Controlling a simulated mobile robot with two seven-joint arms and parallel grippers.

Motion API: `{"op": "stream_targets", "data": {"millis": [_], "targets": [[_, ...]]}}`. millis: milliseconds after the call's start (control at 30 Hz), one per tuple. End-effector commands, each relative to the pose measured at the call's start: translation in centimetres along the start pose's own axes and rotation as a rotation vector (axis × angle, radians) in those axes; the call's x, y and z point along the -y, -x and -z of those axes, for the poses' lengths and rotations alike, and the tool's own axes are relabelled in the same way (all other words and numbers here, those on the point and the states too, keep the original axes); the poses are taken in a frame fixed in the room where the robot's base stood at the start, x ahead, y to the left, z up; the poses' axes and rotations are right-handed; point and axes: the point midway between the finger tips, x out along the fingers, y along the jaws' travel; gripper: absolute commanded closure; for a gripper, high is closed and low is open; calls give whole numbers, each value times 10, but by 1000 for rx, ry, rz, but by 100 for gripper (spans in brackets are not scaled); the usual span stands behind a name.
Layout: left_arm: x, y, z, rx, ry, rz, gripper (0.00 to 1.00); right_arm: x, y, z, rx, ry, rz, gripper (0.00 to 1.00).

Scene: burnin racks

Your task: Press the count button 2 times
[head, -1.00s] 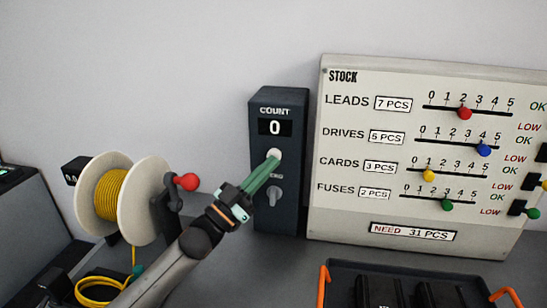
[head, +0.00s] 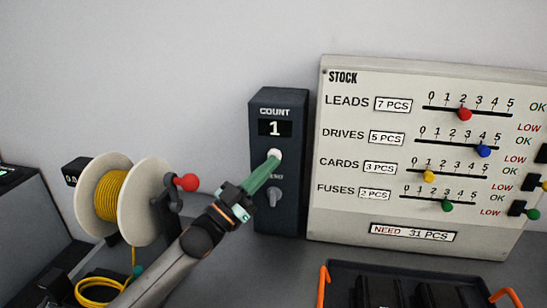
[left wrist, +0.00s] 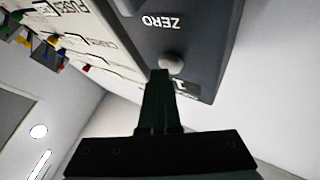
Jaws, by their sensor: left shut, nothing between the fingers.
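The dark count box (head: 262,212) stands against the wall, and its display (head: 275,128) reads 1. The white count button (head: 274,154) is below the display, with a grey knob (head: 273,197) lower down by the ZERO label. My left gripper (head: 276,162) is shut and empty, its green fingertips at the button and partly covering it. In the left wrist view the button (left wrist: 171,62) sits right at the tips of the shut fingers (left wrist: 162,74); I cannot tell exactly whether they touch. My right gripper is not in view.
A white stock board (head: 330,225) with coloured sliders stands right of the box. A reel of yellow cable (head: 110,195) with a red-knobbed crank stands at left. A black tray (head: 340,270) with orange handles lies at the front right. Bare grey bench lies between.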

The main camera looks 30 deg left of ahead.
Motion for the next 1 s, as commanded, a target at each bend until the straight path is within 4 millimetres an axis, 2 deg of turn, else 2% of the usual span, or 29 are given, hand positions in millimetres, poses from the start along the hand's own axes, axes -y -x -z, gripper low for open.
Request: {"op": "stream_targets", "data": {"millis": [267,633,1000], "targets": [[-7,10,8,1,2,0,100,0,5,6,0,0,0,54],[-9,12,9,1,2,0,100,0,6,7,0,0,0,54],[-27,37,27,3,2,1,100,1,17,19,0,0,0,54]]}}
